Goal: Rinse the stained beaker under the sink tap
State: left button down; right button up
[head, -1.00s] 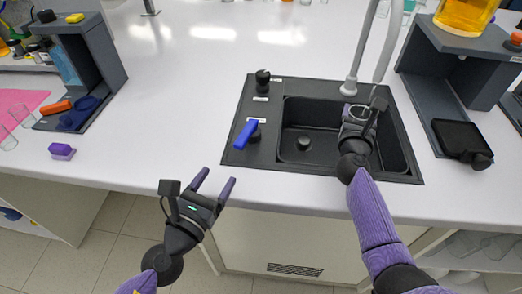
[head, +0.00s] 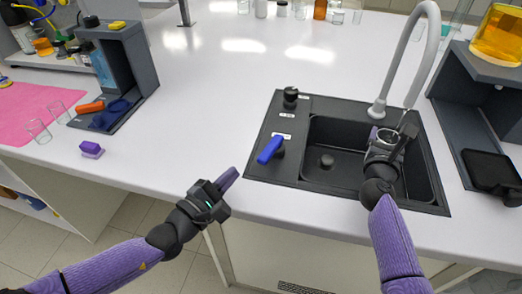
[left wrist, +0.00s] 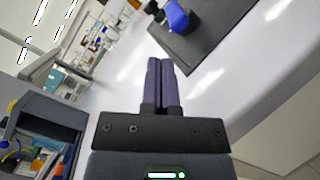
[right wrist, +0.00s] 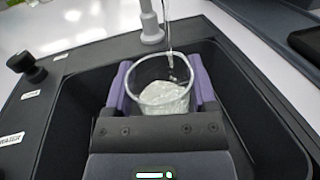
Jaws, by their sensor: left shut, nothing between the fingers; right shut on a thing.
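The clear beaker (right wrist: 163,85) is upright between the purple fingers of my right gripper (head: 386,138), with pale, whitish patches in its lower part. My right gripper is shut on it, inside the black sink (head: 334,185). The grey tap (head: 384,100) arches above, its spout end over the beaker. In the right wrist view a thin clear streak, like running water, comes down into the beaker. The blue lever (head: 270,149) is on the sink's left panel. My left gripper (head: 229,178) is shut and empty at the counter's front edge, apart from the lever.
A black knob (head: 290,95) stands behind the lever. A dark stand with an amber vessel (head: 498,35) is at the right. A grey stand (head: 140,60), a purple block (head: 91,148) and glass beakers on a pink mat (head: 20,105) are at the left. The middle counter is clear.

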aim_at(271, 150)
pick_arm(q)
jog(key=a+m, duration=0.2)
jog(key=w+a+m+g, duration=0.1)
jog(key=a+m, duration=0.1)
jog(key=m, duration=0.1)
jog(key=a+m+h, duration=0.1)
jog(key=a+m, duration=0.1)
jog(key=m, duration=0.1)
jog(key=shift+w+a+f+g, duration=0.1)
jog(key=shift+w+f+g, duration=0.1)
jog(key=shift+g, duration=0.1)
jog(key=shift+w, duration=0.15)
jog(key=x, duration=1)
jog(key=shift+s+d, duration=0.95)
jog(key=shift+d, duration=0.25)
jog(key=shift+s+d, duration=0.25)
jog(key=shift+d, duration=0.3)
